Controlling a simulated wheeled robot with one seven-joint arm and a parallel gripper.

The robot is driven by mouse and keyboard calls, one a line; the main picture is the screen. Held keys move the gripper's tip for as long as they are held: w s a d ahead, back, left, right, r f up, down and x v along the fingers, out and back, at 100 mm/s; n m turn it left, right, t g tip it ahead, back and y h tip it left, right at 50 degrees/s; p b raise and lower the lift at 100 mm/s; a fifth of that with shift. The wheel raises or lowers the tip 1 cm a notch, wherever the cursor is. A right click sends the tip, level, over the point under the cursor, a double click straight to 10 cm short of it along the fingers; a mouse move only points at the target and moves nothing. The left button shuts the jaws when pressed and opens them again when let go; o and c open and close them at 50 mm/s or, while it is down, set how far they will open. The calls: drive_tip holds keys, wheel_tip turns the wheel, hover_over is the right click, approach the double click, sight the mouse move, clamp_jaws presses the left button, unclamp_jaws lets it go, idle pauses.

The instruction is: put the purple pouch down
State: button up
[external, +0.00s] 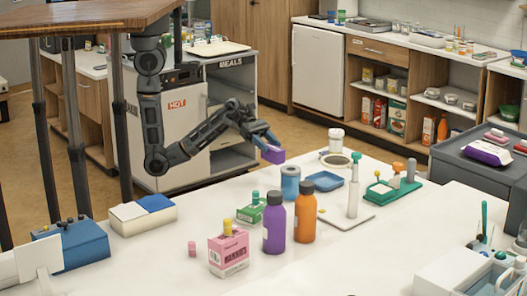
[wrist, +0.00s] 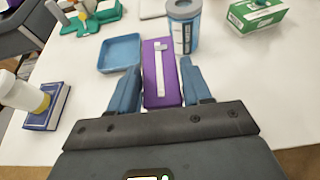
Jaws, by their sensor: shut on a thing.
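The purple pouch (external: 273,155) is in my gripper (external: 268,140), held above the far edge of the white table. In the wrist view the pouch (wrist: 155,88), with a pale strip along it, lies between the two blue fingers of my gripper (wrist: 158,92). The gripper is shut on it.
Beneath and around are a blue tray (external: 325,182), a blue canister (external: 290,178), a green box (external: 250,213), and purple (external: 274,230) and orange (external: 305,215) bottles. A purple-and-white pack (external: 488,152) lies on the grey cart.

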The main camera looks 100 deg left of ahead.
drive_tip(key=w+a+f, duration=0.2)
drive_tip(key=a+f, duration=0.1)
drive_tip(key=a, duration=0.1)
drive_tip(key=shift+w+f+b, duration=0.1)
drive_tip(key=shift+w+b, duration=0.2)
drive_tip(key=shift+w, duration=0.1)
drive_tip(key=shift+f+b, duration=0.4)
drive_tip(key=shift+f, duration=1.5)
drive_tip(key=o, duration=1.1)
drive_tip(key=shift+f, duration=0.1)
drive_tip(key=p+v, duration=0.1)
drive_tip(key=v, duration=1.1)
